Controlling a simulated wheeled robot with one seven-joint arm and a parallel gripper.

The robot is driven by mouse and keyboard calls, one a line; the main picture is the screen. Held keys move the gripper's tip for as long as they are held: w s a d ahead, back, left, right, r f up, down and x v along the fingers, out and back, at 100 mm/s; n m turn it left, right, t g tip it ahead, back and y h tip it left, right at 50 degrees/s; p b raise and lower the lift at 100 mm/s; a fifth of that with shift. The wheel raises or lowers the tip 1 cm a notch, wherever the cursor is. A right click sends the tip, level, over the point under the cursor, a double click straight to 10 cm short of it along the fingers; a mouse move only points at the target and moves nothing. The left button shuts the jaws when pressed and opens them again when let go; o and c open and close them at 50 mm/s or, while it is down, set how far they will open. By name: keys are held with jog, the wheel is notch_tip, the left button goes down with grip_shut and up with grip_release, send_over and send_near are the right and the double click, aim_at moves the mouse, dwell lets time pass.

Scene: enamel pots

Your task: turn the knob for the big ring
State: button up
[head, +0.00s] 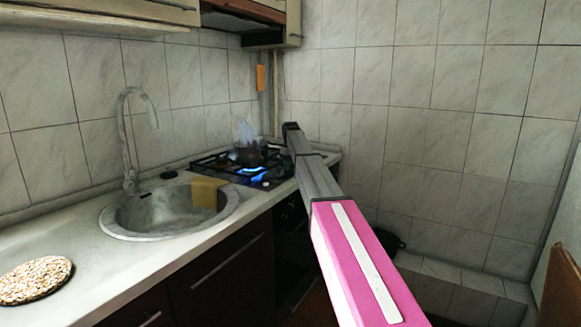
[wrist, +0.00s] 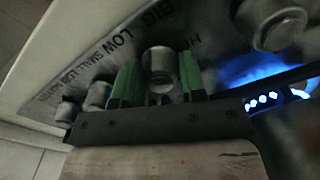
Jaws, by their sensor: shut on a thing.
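A round metal knob (wrist: 160,62) stands on the hob's panel between my green fingers in the wrist view. The printed word BIG shows on the panel just beyond this knob. My gripper (wrist: 158,80) is shut on the knob, one finger on each side. The gas hob (head: 212,166) stands at the back of the counter in the head view. A blue flame burns on it, and it also glows at the right in the wrist view. My gripper cannot be made out in the head view.
Smaller knobs (wrist: 97,94) sit left of my gripper, and another large knob (wrist: 272,24) is at the upper right. A dark pot (head: 250,156) with pale vapour stands on the hob. A sink (head: 165,214) with a yellow cloth (head: 207,192) lies left of it.

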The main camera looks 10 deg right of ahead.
jog(key=o, duration=0.9)
jog(key=shift+o, duration=0.2)
jog(key=shift+r, duration=0.15)
notch_tip(320, 180, up, 10)
jog(key=shift+r, duration=0.25)
jog(key=shift+s, duration=0.1)
